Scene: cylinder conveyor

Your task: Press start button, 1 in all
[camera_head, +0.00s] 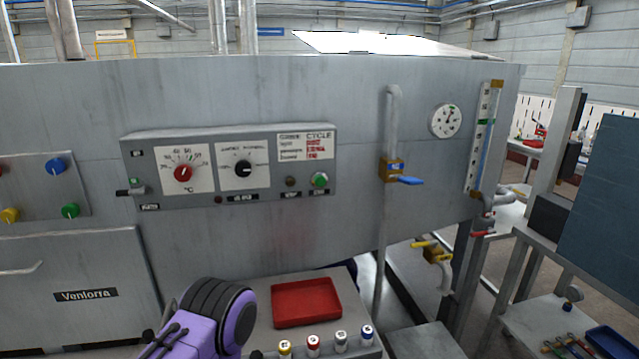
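A grey control panel (225,199) is mounted on the front of a large grey machine (300,90). A green round button (320,180) sits near the panel's right end, with a small dark brownish button (291,181) to its left. The labels under both are too small to read. The panel also has a red knob (183,173), a black knob (243,168) and a small lever (131,191) at its left. A purple and black arm link shows at the bottom, below the panel and apart from it. No gripper fingers are visible.
A left panel (40,190) has blue, yellow and green buttons. A red tray (306,302) and several small capped cylinders (313,345) stand on a grey surface below. A vertical pipe with a blue-handled valve (408,180) is right of the panel. Space before the green button looks clear.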

